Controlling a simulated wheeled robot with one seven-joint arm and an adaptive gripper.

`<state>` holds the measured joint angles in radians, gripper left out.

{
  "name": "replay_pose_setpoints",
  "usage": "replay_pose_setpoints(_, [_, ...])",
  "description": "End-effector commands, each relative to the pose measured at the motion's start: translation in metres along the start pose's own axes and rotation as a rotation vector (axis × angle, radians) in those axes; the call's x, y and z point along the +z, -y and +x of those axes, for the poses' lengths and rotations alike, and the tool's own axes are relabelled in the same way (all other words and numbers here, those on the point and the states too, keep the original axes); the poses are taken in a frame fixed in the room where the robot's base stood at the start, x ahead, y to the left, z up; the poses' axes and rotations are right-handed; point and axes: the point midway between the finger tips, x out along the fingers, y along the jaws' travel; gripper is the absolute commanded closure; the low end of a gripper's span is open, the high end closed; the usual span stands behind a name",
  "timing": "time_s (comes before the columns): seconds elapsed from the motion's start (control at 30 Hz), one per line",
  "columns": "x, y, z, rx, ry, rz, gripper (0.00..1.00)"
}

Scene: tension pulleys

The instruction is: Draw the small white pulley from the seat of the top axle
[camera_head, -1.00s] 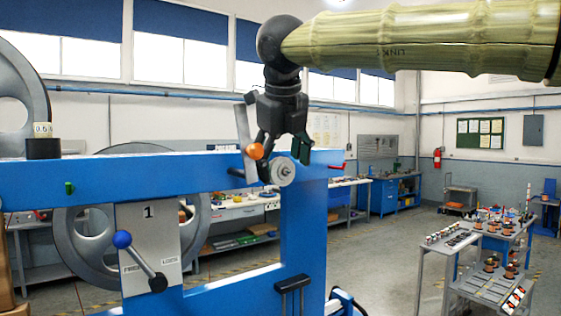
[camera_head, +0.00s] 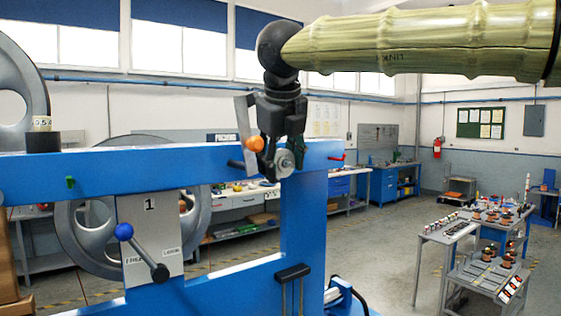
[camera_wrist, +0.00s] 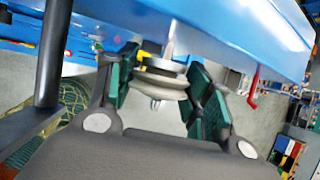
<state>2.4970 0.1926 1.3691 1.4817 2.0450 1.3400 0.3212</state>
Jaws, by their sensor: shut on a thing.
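The small white pulley (camera_head: 285,163) is at the blue frame's upper beam (camera_head: 110,168), below my wrist. In the wrist view the pulley (camera_wrist: 160,84) is a pale grooved disc between the green finger pads. A metal axle (camera_wrist: 170,40) runs from the beam to the pulley, and a short stub shows on its near side. My gripper (camera_head: 277,165) points down and is shut on the pulley; its pads also show in the wrist view (camera_wrist: 163,92). How far the pulley sits along the axle is unclear.
A red lever (camera_head: 338,157) is to the right on the beam. A blue-knobbed handle (camera_head: 124,232) is below left. Large grey wheels (camera_head: 85,235) are at left.

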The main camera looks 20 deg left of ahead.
Motion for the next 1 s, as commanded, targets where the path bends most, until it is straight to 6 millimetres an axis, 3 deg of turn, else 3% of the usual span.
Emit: replay_pose_setpoints(1.0, [-0.013,0.001,-0.006,0.0,0.001,0.001,0.75])
